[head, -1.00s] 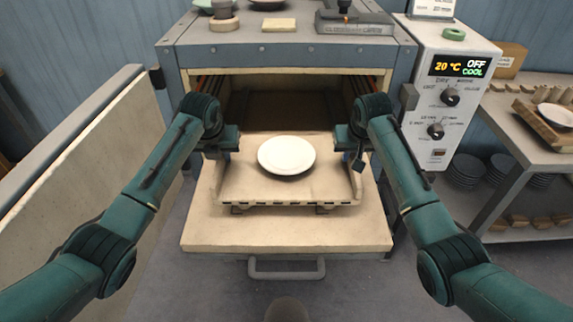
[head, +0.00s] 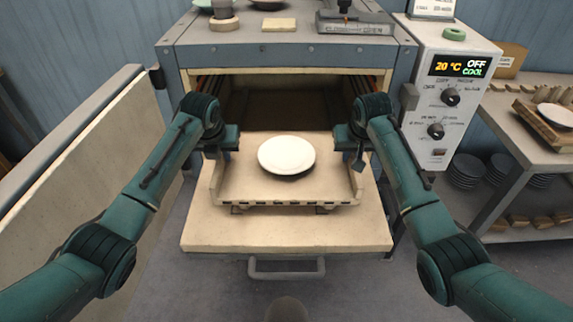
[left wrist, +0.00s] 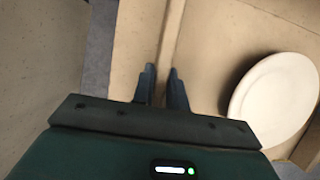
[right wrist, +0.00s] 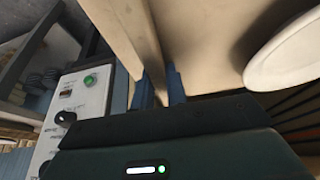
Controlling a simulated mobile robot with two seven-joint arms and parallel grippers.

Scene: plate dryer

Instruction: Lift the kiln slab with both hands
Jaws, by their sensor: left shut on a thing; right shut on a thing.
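The kiln slab (head: 235,187) is a pale beige tray with raised side rims and a slotted front edge, level at the front of the open dryer. A white round plate (head: 286,155) lies on it and also shows in the left wrist view (left wrist: 275,98). My left gripper (head: 221,153) is shut on the slab's left rim; the left wrist view shows the rim between its fingers (left wrist: 162,85). My right gripper (head: 354,155) is shut on the right rim, also seen in the right wrist view (right wrist: 160,88). The gap beneath the slab is hard to judge.
The dryer's lowered beige door (head: 285,236) lies under the slab, with a grey handle (head: 287,270) in front. The dark chamber (head: 285,110) is behind. A beige panel (head: 80,170) stands at left; the control box (head: 437,105) and a shelf table (head: 540,165) are at right.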

